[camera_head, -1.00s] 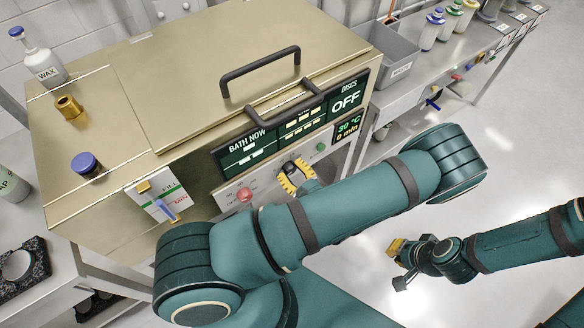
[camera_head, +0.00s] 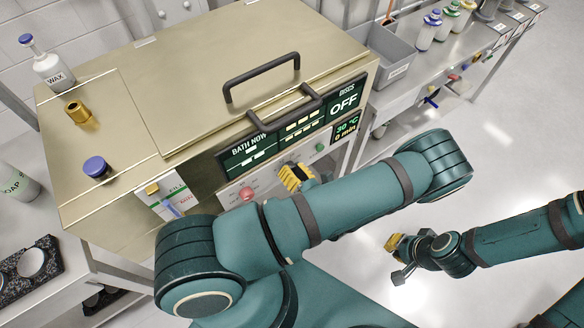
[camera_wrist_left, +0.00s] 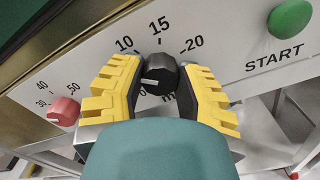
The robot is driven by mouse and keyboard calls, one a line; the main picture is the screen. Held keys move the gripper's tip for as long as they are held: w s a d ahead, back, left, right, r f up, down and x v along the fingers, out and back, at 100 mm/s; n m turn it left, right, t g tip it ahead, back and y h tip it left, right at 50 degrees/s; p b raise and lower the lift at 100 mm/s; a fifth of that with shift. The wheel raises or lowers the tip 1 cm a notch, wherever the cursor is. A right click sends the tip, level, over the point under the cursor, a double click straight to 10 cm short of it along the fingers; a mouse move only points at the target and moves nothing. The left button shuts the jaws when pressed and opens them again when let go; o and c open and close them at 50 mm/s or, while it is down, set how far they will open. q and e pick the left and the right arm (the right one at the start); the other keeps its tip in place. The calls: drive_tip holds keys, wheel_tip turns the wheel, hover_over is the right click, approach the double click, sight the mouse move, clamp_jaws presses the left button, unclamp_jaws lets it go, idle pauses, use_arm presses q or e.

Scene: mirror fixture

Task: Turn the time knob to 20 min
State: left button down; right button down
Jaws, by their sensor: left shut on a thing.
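The black time knob (camera_wrist_left: 160,74) sits on the white panel below the marks 10, 15 and 20. A white line on its face lies at the lower left, off the 20 mark. My left gripper (camera_wrist_left: 158,82) is shut on the knob, with a yellow finger on either side of it. In the head view my left gripper (camera_head: 297,177) is at the front panel and hides the knob. The small display (camera_head: 346,128) reads 0 min. My right gripper (camera_head: 396,256) hangs over open floor at the right, too small to tell if open.
A red knob (camera_wrist_left: 64,110) is left of the time knob, and a green START button (camera_wrist_left: 290,18) is to the right. The bath box (camera_head: 190,85) has a black lid handle (camera_head: 262,75). A grey bin (camera_head: 392,58) stands behind it at the right.

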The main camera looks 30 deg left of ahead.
use_arm(q)
drive_tip(key=m+p, duration=0.1)
drive_tip(key=m, duration=0.5)
drive_tip(key=shift+w+r, duration=0.1)
drive_tip(key=shift+r, duration=0.05)
drive_tip(key=m, duration=0.6)
drive_tip(key=shift+m+p, duration=0.3)
drive_tip(key=shift+m, duration=0.1)
drive_tip(key=m, duration=1.2)
drive_tip(key=shift+f, duration=0.2)
drive_tip(key=shift+m, duration=0.3)
drive_tip(key=c, duration=0.6)
unclamp_jaws()
drive_tip(key=shift+f, duration=0.1)
drive_tip(key=shift+o, duration=0.2)
